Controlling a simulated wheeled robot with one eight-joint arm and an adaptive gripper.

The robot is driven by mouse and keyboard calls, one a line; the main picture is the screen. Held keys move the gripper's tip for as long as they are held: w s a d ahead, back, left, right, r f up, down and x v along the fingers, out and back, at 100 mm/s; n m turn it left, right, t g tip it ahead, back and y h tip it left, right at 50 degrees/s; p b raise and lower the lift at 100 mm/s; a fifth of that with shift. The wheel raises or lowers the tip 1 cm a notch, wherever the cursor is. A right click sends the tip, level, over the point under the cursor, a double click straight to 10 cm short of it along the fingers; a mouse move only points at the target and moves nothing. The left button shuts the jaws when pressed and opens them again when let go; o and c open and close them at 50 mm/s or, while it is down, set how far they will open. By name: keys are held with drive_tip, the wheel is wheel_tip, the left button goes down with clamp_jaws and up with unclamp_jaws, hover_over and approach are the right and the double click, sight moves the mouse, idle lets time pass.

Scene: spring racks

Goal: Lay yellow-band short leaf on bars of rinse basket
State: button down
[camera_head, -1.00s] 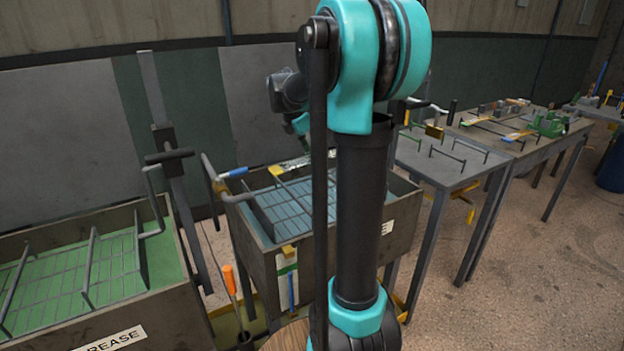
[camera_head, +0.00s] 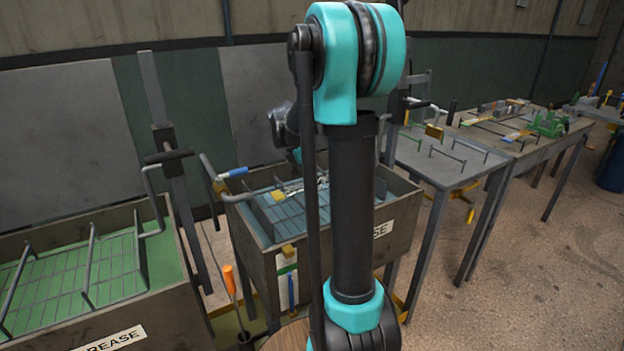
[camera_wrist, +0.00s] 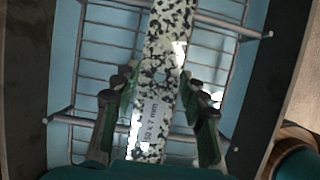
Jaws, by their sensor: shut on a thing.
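A black-and-white speckled leaf (camera_wrist: 172,40) with a white label reading "50 x 7 mm" lies between the fingers of my gripper (camera_wrist: 160,88), shut on it. Its yellow end (camera_head: 278,195) shows in the head view, over the rinse basket; no yellow shows in the wrist view. The basket is a wire grid with raised bars (camera_wrist: 226,27) in a blue-floored tank (camera_head: 262,212). The leaf runs across the bars in the wrist view. Whether it touches them I cannot tell. In the head view my arm hides the gripper and part of the basket.
A green-floored tank (camera_head: 90,345) with its own wire basket stands at the left. Between the tanks is a dark upright post (camera_head: 170,160). A grey table with wire racks (camera_head: 450,165) and a further table with parts (camera_head: 535,125) stand right.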

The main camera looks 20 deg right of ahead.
drive_tip(key=shift+f, duration=0.4)
drive_tip(key=c, duration=0.9)
unclamp_jaws()
drive_tip(key=shift+o, duration=0.2)
drive_tip(key=shift+r, duration=0.45)
drive_tip(key=v, duration=1.2)
drive_tip(key=shift+s+d, duration=0.1)
